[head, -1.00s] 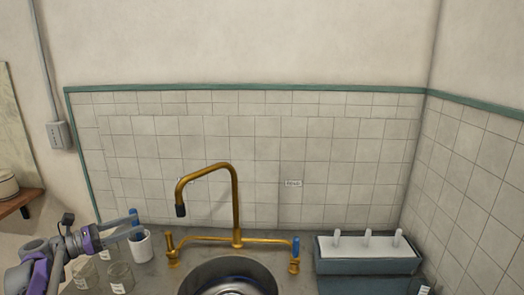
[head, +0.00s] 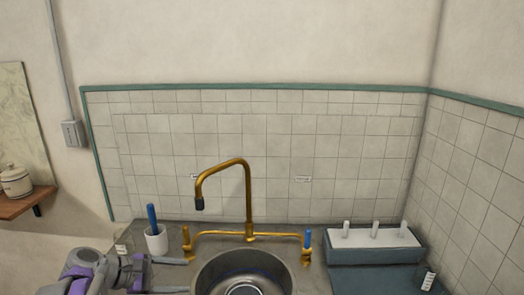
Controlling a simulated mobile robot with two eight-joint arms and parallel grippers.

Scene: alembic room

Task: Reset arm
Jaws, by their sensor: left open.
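My left gripper (head: 188,275) is at the lower left of the head view, coming in from the left. Its two grey fingers are apart with nothing between them. It is in front of a white cup (head: 156,240) that holds a blue-handled tool (head: 152,218), and just left of the sink (head: 213,274). The gripper and the cup look apart. My right gripper is not in view.
A brass faucet (head: 248,205) rises behind the sink, with a blue-handled tap (head: 308,240) on its right. A blue-grey box with white pegs (head: 376,250) stands right of the sink. A small labelled jar (head: 428,281) is at lower right. A wooden shelf (head: 25,203) with a pot is at left.

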